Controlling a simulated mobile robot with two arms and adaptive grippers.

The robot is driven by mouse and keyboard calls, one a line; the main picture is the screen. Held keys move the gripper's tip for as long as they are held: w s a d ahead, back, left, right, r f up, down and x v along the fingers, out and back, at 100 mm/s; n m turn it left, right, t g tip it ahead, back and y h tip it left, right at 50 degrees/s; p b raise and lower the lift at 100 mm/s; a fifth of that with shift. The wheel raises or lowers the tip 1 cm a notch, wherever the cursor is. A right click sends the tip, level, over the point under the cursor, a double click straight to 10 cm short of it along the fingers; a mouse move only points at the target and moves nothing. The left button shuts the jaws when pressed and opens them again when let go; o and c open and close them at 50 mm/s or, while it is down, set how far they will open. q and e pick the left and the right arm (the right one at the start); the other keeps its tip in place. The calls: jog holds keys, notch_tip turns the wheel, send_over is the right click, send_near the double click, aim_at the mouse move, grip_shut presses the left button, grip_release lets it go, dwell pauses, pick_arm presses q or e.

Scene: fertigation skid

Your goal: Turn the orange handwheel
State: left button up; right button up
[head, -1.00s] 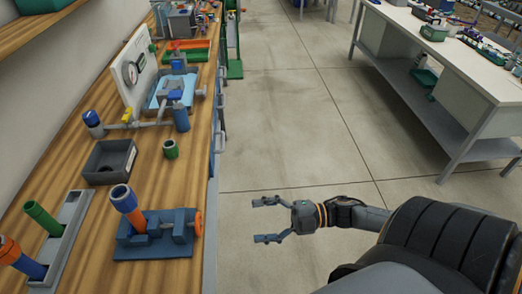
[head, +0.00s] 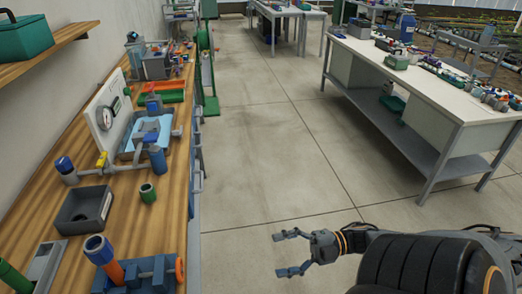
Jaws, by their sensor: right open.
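The orange handwheel (head: 179,270) is on the right end of a blue vise (head: 140,277) near the front right edge of the wooden bench, at the lower left of the head view. An orange pipe piece with a blue collar (head: 103,256) stands tilted at the vise. My right gripper (head: 283,254) is open and empty over the floor, to the right of the handwheel and well apart from it. My left gripper is out of view.
The wooden bench (head: 60,215) runs along the left wall. A dark grey bin (head: 84,209), a green cup (head: 148,193) and a panel with a gauge (head: 106,115) stand on it. A white table (head: 440,92) stands at the right. The floor (head: 265,150) between is clear.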

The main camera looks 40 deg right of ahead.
jog(key=shift+v, duration=1.2)
